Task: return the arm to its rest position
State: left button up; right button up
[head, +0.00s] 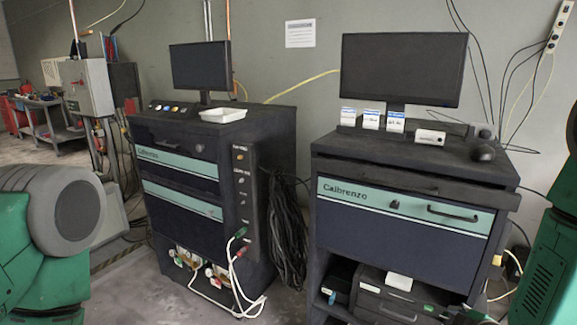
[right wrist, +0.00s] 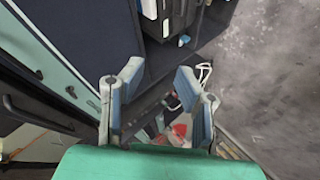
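My right gripper (right wrist: 158,74) shows in the right wrist view with its two fingers apart and nothing between the tips. It hangs near a dark cabinet with a teal strip (right wrist: 62,62), seen at a steep angle; I cannot tell whether they touch. In the head view, a green and grey part of my left arm (head: 45,240) fills the left edge. A green part of my right arm (head: 552,245) is at the right edge. Neither gripper shows in the head view, and my left gripper is in no view.
Two dark cabinets stand ahead, the left one (head: 180,172) and the right one (head: 400,235), each under a monitor. A white tray (head: 222,115) lies on the left one. Black cables (head: 287,230) hang between them. Bare floor (right wrist: 265,75) shows in the right wrist view.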

jog(key=s+a+f+m+g+b, duration=0.1)
jog(key=s+f, duration=0.4)
jog(key=s, duration=0.5)
jog(key=s+a+f+m+g+b, duration=0.1)
jog(key=s+a+f+m+g, duration=0.3)
jog(key=s, duration=0.6)
jog(key=s+a+f+m+g+b, duration=0.1)
jog(key=s+a+f+m+g, duration=0.2)
jog(key=s, duration=0.7)
notch_tip(320, 180, down, 5)
jog(key=shift+s+r+m+g+y, duration=0.15)
jog(key=shift+s+m+g+y, duration=0.2)
jog(key=shift+m+g, duration=0.7)
jog(key=shift+w+d, duration=0.1)
jog(key=shift+w, duration=0.15)
